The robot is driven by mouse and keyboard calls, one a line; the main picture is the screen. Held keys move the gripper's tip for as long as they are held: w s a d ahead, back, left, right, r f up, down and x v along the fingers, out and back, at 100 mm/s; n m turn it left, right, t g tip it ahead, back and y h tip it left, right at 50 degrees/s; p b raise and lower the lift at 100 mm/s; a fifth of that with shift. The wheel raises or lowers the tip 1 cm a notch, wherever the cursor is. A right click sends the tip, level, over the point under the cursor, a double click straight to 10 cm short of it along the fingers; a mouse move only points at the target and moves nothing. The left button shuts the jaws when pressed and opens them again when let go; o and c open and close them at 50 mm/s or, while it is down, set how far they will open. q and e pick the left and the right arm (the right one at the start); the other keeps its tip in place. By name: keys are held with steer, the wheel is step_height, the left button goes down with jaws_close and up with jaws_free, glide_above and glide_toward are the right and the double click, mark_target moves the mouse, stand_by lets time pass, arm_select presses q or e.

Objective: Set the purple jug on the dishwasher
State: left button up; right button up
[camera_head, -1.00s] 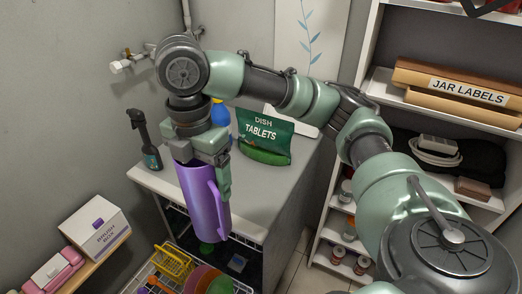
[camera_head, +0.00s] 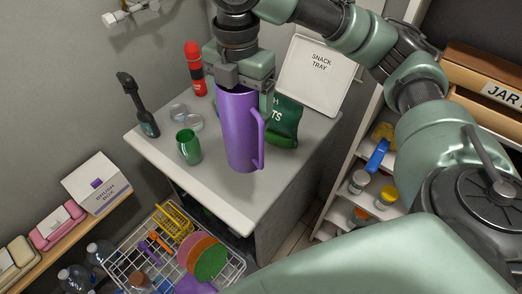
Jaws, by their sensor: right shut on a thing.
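The purple jug (camera_head: 240,135) is upright over the grey-white top of the dishwasher (camera_head: 205,188), near its front right. Its handle faces right. I cannot tell whether its base touches the top or hangs just above it. My right gripper (camera_head: 241,84) comes down from above and is shut on the jug's upper rim. My left gripper is not in view.
On the top stand a green cup (camera_head: 188,147), small glass jars (camera_head: 192,122), a red bottle (camera_head: 194,69), a dark brush-like bottle (camera_head: 146,118) and the green tablets bag (camera_head: 286,122). A snack tray (camera_head: 314,75) leans behind. The loaded rack (camera_head: 232,272) sticks out in front.

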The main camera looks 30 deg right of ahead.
mark_target(244, 136)
step_height(244, 136, down, 14)
steer(key=shift+f, duration=0.2)
steer(key=shift+f+p, duration=0.3)
steer(key=shift+f, duration=2.4)
steer(key=o, duration=2)
steer(key=shift+f, duration=0.1)
step_height(244, 136, up, 12)
steer(key=shift+r+b, duration=0.15)
steer(key=shift+b, duration=0.85)
